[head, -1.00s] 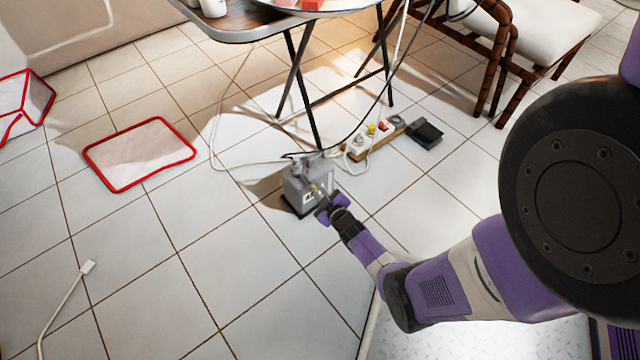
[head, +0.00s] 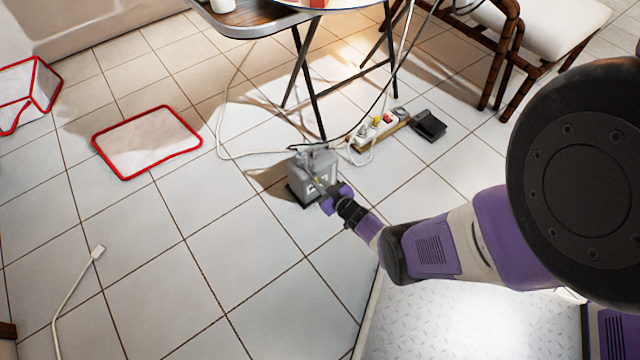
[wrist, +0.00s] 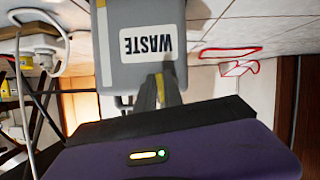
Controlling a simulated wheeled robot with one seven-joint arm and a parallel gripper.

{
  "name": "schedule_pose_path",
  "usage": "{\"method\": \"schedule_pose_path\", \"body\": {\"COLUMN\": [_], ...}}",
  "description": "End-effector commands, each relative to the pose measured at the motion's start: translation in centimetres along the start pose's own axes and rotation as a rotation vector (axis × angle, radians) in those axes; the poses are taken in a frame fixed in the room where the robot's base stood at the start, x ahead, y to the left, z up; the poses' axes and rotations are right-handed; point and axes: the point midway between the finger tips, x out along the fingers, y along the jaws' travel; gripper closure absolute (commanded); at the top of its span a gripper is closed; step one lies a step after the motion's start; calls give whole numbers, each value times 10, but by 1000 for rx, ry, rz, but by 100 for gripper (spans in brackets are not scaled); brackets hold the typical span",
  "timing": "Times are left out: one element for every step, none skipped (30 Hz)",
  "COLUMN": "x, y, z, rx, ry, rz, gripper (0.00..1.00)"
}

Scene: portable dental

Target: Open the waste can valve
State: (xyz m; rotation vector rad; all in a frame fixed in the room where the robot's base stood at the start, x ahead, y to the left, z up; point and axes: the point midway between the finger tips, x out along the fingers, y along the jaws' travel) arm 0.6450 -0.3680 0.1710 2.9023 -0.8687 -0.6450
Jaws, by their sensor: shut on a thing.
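The grey waste can (head: 305,177) stands on the floor near the table legs. In the wrist view the can (wrist: 145,15) appears upside down, with its white WASTE label facing my gripper. My gripper (head: 325,192) reaches the can's near side from the lower right. In the wrist view my gripper (wrist: 162,82) has its dark fingers close together at the can, shut on a small yellow part (wrist: 160,88), which looks like the valve. The fingers hide most of this part, so its turn position cannot be told.
A folding table (head: 262,26) stands behind the can. A power strip (head: 377,130) and black pedal (head: 429,125) lie right of it, with cables around. A red-edged white mat (head: 147,143) lies left. The floor at front left is clear except for a white cable (head: 72,292).

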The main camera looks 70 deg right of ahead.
Motion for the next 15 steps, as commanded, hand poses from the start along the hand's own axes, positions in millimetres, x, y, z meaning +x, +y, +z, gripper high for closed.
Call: {"method": "schedule_pose_path", "body": {"x": [0, 0, 0, 0, 0, 0, 0, 0, 0, 0, 0, 0, 0, 0, 0], "y": [-2, -2, -2, -2, -2, -2, -1, -1, -1, -1, -1, -1, -1, -1, -1], "z": [1, 1, 1, 1, 1, 1, 1, 1, 1, 1, 1, 0, 0, 0, 0], "rx": [1, 1, 1, 1, 1, 0, 0, 0, 0, 0, 0, 0, 0, 0, 0], "ry": [-1, -1, -1, -1, -1, -1, -1, -1, -1, -1, -1, -1, 0, 0, 0], "rz": [-3, -2, -2, -2, -2, -2, -2, -2, -2, -1, -1, -1, -1, -1, -1], "gripper": [100, 100, 100, 100, 84, 77, 71, 66, 66, 66, 66, 66, 66, 66, 66]}}
